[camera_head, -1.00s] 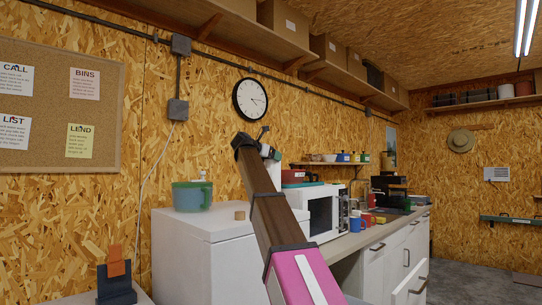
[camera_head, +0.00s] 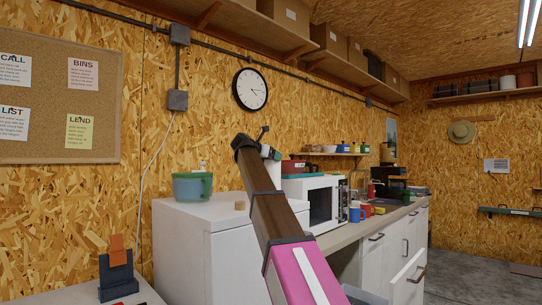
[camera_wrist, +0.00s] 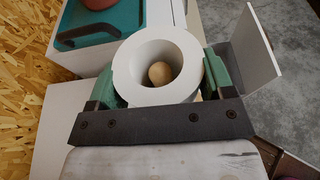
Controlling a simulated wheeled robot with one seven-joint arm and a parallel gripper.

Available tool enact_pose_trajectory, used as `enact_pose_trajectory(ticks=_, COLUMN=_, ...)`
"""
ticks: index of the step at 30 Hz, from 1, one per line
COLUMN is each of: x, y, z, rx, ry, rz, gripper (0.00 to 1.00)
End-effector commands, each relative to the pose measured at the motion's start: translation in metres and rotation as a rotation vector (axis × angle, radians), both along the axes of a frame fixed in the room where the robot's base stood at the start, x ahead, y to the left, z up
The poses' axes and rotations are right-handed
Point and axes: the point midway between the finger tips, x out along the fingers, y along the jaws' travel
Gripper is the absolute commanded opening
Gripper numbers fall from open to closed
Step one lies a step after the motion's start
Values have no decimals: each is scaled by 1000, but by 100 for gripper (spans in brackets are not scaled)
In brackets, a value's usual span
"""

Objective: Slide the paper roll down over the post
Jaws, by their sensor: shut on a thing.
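In the wrist view, my gripper (camera_wrist: 160,82) is shut on the white paper roll (camera_wrist: 128,68), with a green finger on each side. I look down through the roll's open hole. A round wooden knob (camera_wrist: 159,73), seemingly the top of the post, shows inside the hole, near its middle. I cannot tell whether the knob is inside the roll or below it. The rest of the post is hidden. A pale flat sheet (camera_wrist: 254,52) stands out to the right of the roll. In the head view the roll and post cannot be made out clearly behind my arm.
A teal tray (camera_wrist: 95,30) with a reddish pot (camera_wrist: 97,4) is close by, up and left of the roll.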

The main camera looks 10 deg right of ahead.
Motion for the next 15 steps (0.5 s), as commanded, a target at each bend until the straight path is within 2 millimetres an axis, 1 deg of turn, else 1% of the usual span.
enact_pose_trajectory(ticks=15, x=0, y=0, z=-23, rx=0, ry=0, rz=-1, gripper=34)
